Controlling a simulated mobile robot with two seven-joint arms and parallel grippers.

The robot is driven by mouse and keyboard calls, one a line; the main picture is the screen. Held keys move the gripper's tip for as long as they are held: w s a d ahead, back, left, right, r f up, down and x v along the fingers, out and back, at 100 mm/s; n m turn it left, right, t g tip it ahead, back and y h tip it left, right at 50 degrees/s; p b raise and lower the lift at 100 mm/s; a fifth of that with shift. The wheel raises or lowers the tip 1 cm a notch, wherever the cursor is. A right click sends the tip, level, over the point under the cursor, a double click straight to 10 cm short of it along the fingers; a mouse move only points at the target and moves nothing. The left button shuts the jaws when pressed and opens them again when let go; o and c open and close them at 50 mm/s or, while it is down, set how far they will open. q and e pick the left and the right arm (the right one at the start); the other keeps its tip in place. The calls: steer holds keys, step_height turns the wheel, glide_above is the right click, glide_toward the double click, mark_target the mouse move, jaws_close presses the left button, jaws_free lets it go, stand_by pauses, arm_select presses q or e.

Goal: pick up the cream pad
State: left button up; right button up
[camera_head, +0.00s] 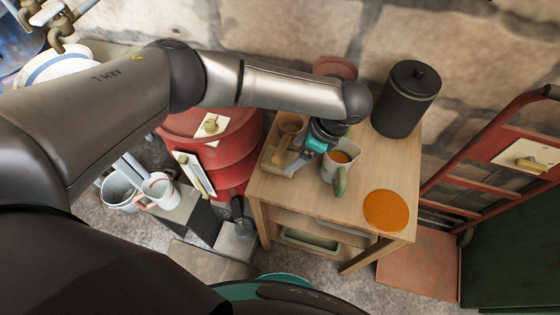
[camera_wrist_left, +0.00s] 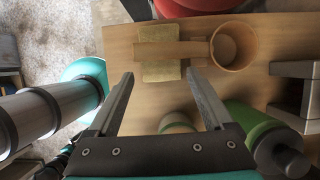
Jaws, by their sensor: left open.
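The cream pad (camera_wrist_left: 162,72) lies flat on the wooden table (camera_wrist_left: 120,40) in the left wrist view. A wooden cup's (camera_wrist_left: 234,46) long handle (camera_wrist_left: 165,50) lies across the pad and hides its middle. The pad also shows near the table's left edge in the head view (camera_head: 271,156). My left gripper (camera_wrist_left: 160,78) is open and empty. Its two fingers straddle the pad's near edge in the wrist picture, but I cannot tell how high above it they are. In the head view the left gripper (camera_head: 297,160) partly hides the pad. My right gripper is not in view.
A dark lidded canister (camera_head: 406,98) stands at the table's back right. A flat orange disc (camera_head: 385,210) lies at the front right. A red drum (camera_head: 235,155) stands left of the table.

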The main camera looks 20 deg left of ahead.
mark_target(288, 160)
arm_select(q)
steer(key=b+x, duration=0.1)
steer(key=x, duration=0.4)
steer(key=shift+f+b, duration=0.2)
steer(key=shift+b, duration=0.15)
steer(key=c, duration=1)
